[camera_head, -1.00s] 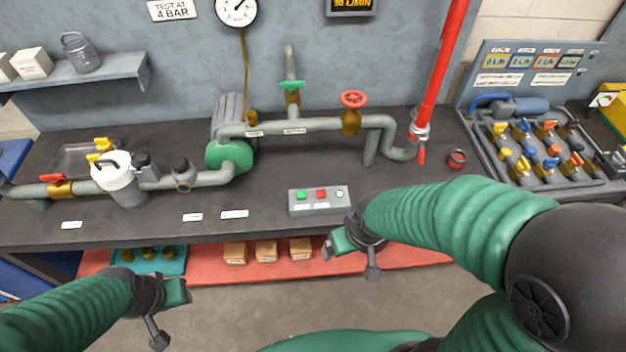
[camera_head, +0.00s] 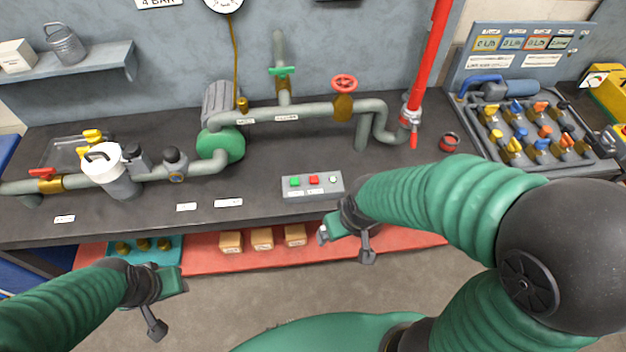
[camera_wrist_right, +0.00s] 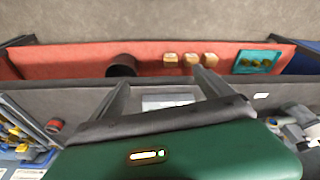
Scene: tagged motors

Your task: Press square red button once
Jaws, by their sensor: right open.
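The square red button (camera_head: 314,180) sits in the middle of a grey control box (camera_head: 298,193) near the bench's front edge. A green button (camera_head: 295,182) is to its left and a white round one (camera_head: 333,179) to its right. My right gripper (camera_head: 342,243) is open and empty, in front of the bench edge, lower and slightly right of the box. The right wrist view shows its two fingers (camera_wrist_right: 160,88) apart, with part of the grey box (camera_wrist_right: 168,101) between them; the buttons are not clear there. My left gripper (camera_head: 168,303) is at the lower left, away from the bench; its jaw state is unclear.
Green-grey pipes (camera_head: 290,113) with valves run along the back of the dark bench (camera_head: 260,165). A red pole (camera_head: 428,60) stands at the right, beside a tray of motors (camera_head: 535,130). Small boxes (camera_head: 262,238) sit on a red lower shelf (camera_head: 205,262).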

